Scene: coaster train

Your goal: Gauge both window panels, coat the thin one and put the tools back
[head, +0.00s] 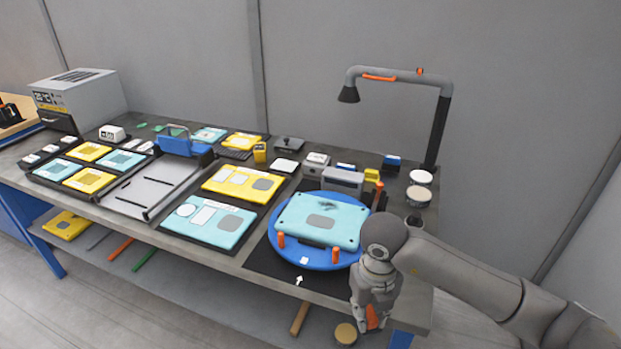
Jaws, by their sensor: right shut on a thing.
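A cyan window panel (322,213) with a grey patch and a dark smudge lies on the blue round turntable (288,248), between orange pegs. Another cyan panel (207,221) and a yellow panel (243,185) lie on dark mats left of it. My right gripper (371,318) hangs at the table's front edge, right of the turntable, fingers down. It is shut on an orange thing (373,316), mostly hidden by the fingers. My left gripper is out of view. A small yellow device (260,153) stands behind the yellow panel; I cannot tell if it is the gauge.
A grey lamp arm (440,120) rises at the back right. Round pads (419,195), a grey block (342,180) and small boxes stand behind the turntable. A metal tray (150,187) with a blue-handled piece (182,143) and a rack of panels lie left. Items lie on the lower shelf.

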